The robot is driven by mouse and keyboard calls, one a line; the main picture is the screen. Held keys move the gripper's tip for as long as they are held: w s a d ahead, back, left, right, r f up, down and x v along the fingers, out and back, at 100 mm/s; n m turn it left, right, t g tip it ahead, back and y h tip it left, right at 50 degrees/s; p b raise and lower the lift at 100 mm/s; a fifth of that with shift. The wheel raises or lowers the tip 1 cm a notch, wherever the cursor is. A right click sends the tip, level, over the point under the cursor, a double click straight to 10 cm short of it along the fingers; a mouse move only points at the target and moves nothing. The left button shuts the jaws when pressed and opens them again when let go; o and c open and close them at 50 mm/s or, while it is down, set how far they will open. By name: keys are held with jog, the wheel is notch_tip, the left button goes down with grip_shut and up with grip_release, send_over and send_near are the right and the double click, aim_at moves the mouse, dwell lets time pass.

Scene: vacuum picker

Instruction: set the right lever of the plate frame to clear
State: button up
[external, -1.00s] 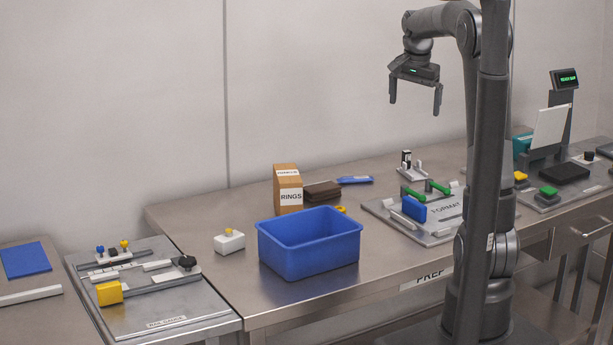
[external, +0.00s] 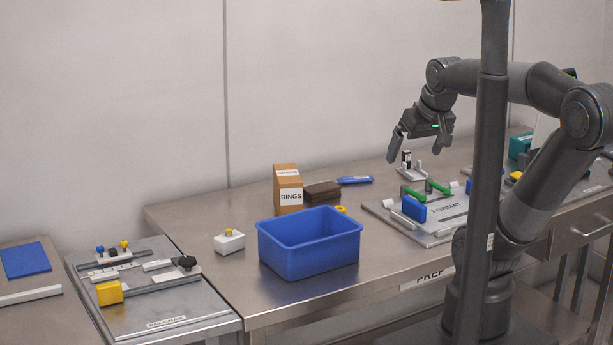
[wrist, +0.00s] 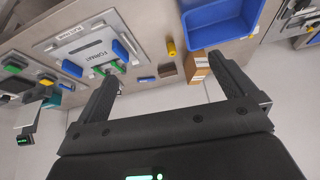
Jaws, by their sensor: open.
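The plate frame (external: 455,210), marked FORMAT, lies on the steel bench right of centre in the external view. Two green levers stand at its back: the left lever (external: 412,194) and the right lever (external: 438,187). A blue block (external: 414,208) stands on the plate's left part. The plate frame also shows upper left in the wrist view (wrist: 65,43), with green and blue parts. I cannot read a clear mark or the right lever's setting. My gripper (external: 417,150) is open and empty, above and behind the plate, apart from the levers.
A blue bin (external: 310,245), a RINGS box (external: 288,188) and a white block with a yellow knob (external: 229,242) stand left of the plate. A small black-and-white fixture (external: 410,170) sits behind it. A second plate with a yellow block (external: 110,293) is far left.

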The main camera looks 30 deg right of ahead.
jog(key=shift+s+a+f+n, duration=0.3)
jog(key=shift+s+f+n, duration=0.1)
jog(key=shift+s+f, duration=0.25)
